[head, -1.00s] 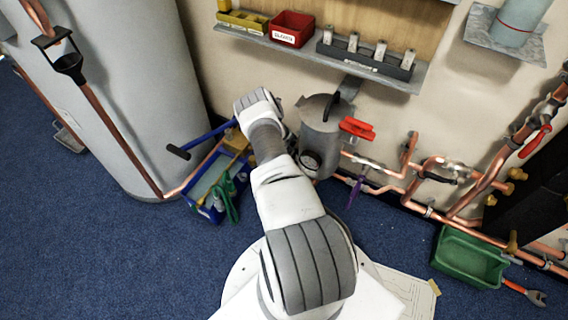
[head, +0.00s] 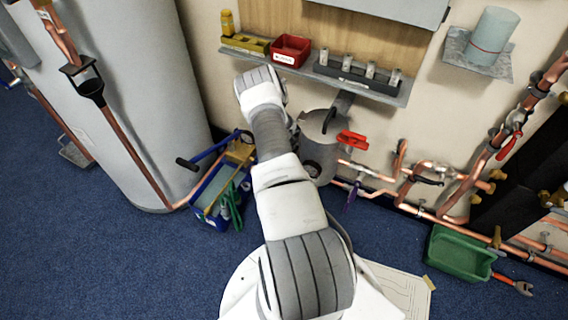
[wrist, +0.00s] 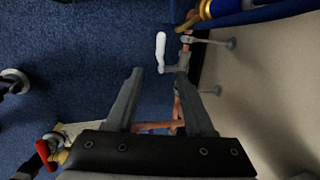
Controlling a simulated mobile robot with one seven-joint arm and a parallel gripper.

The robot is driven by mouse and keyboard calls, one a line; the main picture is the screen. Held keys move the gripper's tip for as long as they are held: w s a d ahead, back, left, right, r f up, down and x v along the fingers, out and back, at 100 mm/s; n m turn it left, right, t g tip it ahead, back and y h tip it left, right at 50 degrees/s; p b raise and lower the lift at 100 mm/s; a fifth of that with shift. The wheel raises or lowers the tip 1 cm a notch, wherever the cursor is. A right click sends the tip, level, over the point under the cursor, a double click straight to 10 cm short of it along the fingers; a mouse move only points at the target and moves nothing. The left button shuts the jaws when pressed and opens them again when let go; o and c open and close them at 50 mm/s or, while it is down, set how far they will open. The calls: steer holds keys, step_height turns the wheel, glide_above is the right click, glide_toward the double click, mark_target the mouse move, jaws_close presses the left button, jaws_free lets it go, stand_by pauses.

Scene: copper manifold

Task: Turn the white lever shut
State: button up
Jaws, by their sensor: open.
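The white lever (wrist: 160,52) shows in the wrist view, just beyond my fingertips and nearly in line with the gap between them. Its long white handle runs up and down the picture, and its lower end joins a grey valve body (wrist: 176,70) on a copper pipe. My gripper (wrist: 158,76) is open and empty, with one finger on each side of the gap. I see no clear contact with the lever. In the head view my own arm hides the gripper, and I cannot make out the white lever there.
A wall (wrist: 262,95) runs close along the right of the wrist view. In the head view, a grey canister (head: 318,140) with a red lever (head: 352,140), copper pipes (head: 400,192) and a blue tool tray (head: 215,195) crowd the wall. Blue floor (head: 100,270) is open at left.

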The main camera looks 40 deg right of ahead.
steer(key=p+v, duration=0.1)
steer(key=v, duration=0.2)
stand_by(0.4)
